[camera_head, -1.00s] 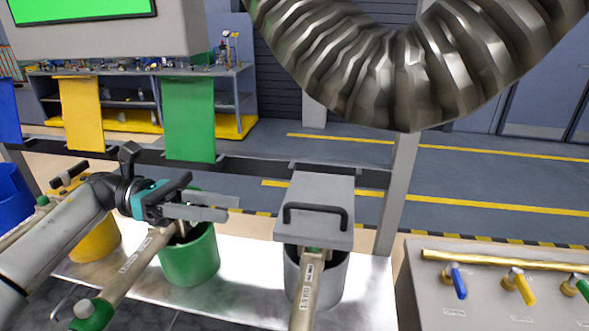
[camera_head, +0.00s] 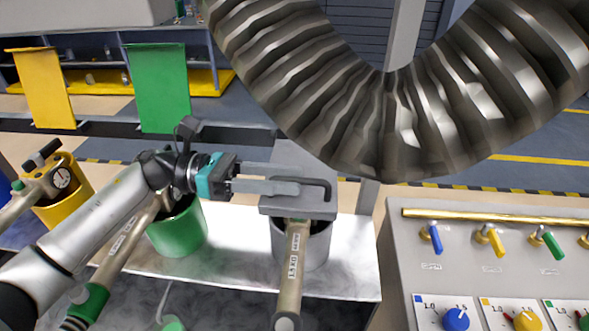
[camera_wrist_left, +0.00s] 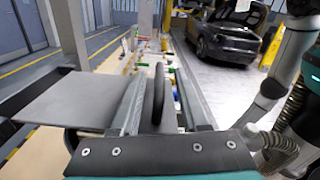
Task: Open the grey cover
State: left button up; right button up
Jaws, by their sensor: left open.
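The grey cover (camera_head: 283,153) is a flat plate above the grey container (camera_head: 318,245), and it looks closed. Its black bar handle (camera_head: 328,190) stands on the top near the front edge. My left gripper (camera_head: 299,180) reaches in from the left at the handle, jaws open. In the left wrist view, the black handle (camera_wrist_left: 158,95) stands between the two spread fingers (camera_wrist_left: 160,70), with no clear grip on it. The cover's plate (camera_wrist_left: 75,105) shows there to the left of the fingers. The fingers hide part of the cover in the head view. My right gripper is not in view.
A labelled pipe (camera_head: 293,265) runs into the front of the grey container. Green (camera_head: 178,238) and yellow (camera_head: 66,212) containers stand to the left. A valve panel (camera_head: 480,270) is at the right. A large ribbed metal hose (camera_head: 390,125) hangs above and behind the cover.

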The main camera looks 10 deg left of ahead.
pick_arm(q)
jog(key=shift+d, duration=0.95)
grip_shut()
dwell(0.8)
